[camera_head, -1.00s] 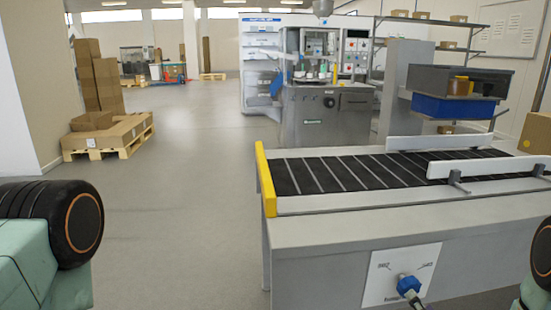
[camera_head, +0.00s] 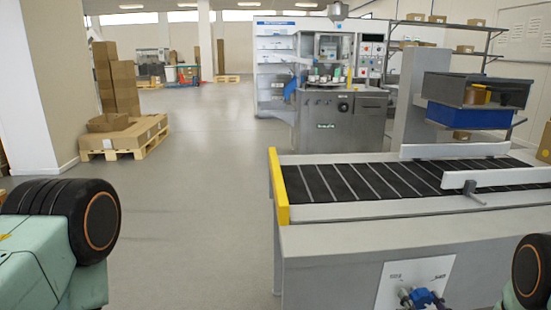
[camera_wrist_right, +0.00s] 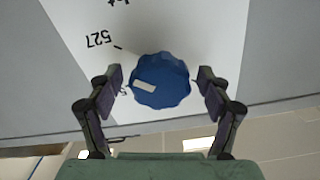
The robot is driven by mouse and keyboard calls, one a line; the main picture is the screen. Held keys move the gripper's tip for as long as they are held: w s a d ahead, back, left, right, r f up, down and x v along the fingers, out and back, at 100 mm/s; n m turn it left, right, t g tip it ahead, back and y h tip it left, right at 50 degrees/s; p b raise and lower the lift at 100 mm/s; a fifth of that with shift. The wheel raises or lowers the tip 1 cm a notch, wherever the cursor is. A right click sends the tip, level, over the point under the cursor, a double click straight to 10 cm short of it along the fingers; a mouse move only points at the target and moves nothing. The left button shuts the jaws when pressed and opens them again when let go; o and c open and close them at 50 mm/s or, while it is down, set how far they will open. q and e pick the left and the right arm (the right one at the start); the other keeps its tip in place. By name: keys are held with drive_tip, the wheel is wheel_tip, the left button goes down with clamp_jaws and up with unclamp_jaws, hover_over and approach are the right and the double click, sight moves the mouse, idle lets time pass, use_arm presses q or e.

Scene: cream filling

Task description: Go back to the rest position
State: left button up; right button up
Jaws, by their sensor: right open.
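A blue knob (camera_head: 422,295) sits on a white dial plate (camera_head: 388,290) on the front of the conveyor table. My right gripper (camera_head: 424,300) is at this knob, low in the head view. In the right wrist view the gripper (camera_wrist_right: 161,88) is open, with one finger on each side of the knob (camera_wrist_right: 172,80) and a visible gap on both sides. The knob carries a pale pointer mark. The plate shows printed marks, one reading 527. My left gripper is out of view; only part of my left arm shows.
The conveyor (camera_head: 375,182) has a yellow end strip (camera_head: 278,187) and white guide rails (camera_head: 510,178). A grey machine (camera_head: 338,120) stands behind it. Stacked cartons on a pallet (camera_head: 145,140) stand at the left. The floor (camera_head: 195,200) between is clear.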

drive_tip(key=n, duration=0.2)
drive_tip(key=shift+n, duration=0.3)
drive_tip(key=n+p, duration=0.1)
drive_tip(key=n, duration=0.3)
drive_tip(key=shift+n, duration=0.4)
drive_tip(key=n, duration=0.4)
drive_tip(key=shift+p, duration=0.3)
drive_tip(key=n, duration=0.4)
drive_tip(key=shift+n, duration=0.3)
drive_tip(key=shift+s+f, duration=0.1)
drive_tip(key=shift+f, duration=0.05)
